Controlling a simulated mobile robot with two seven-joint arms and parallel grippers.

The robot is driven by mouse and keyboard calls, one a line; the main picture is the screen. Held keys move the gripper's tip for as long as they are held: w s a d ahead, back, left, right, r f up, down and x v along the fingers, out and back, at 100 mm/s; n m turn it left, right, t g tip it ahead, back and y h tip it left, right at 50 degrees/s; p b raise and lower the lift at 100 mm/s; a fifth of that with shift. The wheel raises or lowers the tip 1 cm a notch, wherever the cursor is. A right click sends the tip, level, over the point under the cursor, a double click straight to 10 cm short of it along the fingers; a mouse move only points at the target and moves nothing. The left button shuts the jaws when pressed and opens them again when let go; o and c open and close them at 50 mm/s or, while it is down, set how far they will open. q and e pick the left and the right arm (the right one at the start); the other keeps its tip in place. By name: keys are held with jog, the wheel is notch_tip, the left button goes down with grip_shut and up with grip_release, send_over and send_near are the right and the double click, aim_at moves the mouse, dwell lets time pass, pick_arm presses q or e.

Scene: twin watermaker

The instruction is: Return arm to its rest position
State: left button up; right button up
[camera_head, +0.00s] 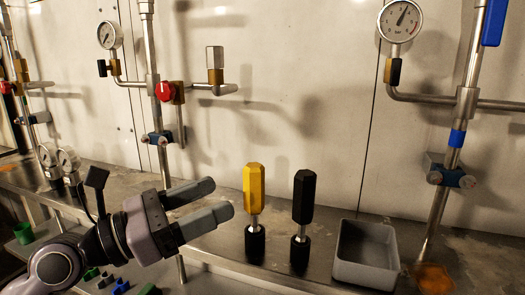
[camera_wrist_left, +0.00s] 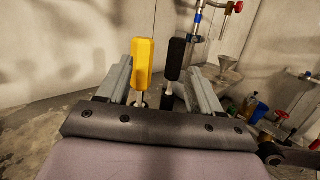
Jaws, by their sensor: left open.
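My left gripper (camera_head: 222,199) comes in from the left in the head view, above the metal bench. Its two fingers are apart with nothing held between them, and they point right toward a yellow-handled tool (camera_head: 254,190). That tool stands upright in a black base on the bench, apart from the fingertips. A black-handled tool (camera_head: 303,198) stands upright just right of it. In the left wrist view, the yellow handle (camera_wrist_left: 142,62) and the black handle (camera_wrist_left: 175,58) appear beyond the open fingers (camera_wrist_left: 160,80). My right gripper is in neither view.
A grey open bin (camera_head: 368,272) stands on the bench right of the tools. Pipes with a left gauge (camera_head: 109,35) and a right gauge (camera_head: 400,20) run along the wall behind. A red knob (camera_head: 165,91) sits on the left piping. Small coloured parts (camera_head: 120,286) lie below my left arm.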

pick_arm(q)
jog(key=s+a+f+n+t+y, duration=0.1)
jog(key=a+f+n+t+y, duration=0.4)
jog(key=n, duration=0.6)
jog(key=f+n+t+y, duration=0.1)
jog(key=f+n+y, duration=0.2)
jog(key=f+n, duration=0.7)
jog(key=s+a+f+n+t+y, duration=0.1)
jog(key=a+f+n+t+y, duration=0.25)
jog(key=n, duration=0.95)
jog(key=s+f+n+g+y, duration=0.1)
jog(key=s+f+n+g, duration=0.3)
jog(key=s+f+n, duration=0.45)
jog(key=s+f+n+g+y, duration=0.2)
jog(key=s+f+n+g, duration=0.25)
jog(key=f, duration=0.65)
jog(key=s+a+r+p, duration=0.1)
jog(key=a+r+p, duration=0.2)
jog(key=r+p, duration=1.2)
jog(key=p, duration=0.7)
jog(key=shift+s+a+r+m+y, duration=0.15)
jog(key=shift+s+m+y, duration=0.15)
jog(key=shift+y, duration=0.05)
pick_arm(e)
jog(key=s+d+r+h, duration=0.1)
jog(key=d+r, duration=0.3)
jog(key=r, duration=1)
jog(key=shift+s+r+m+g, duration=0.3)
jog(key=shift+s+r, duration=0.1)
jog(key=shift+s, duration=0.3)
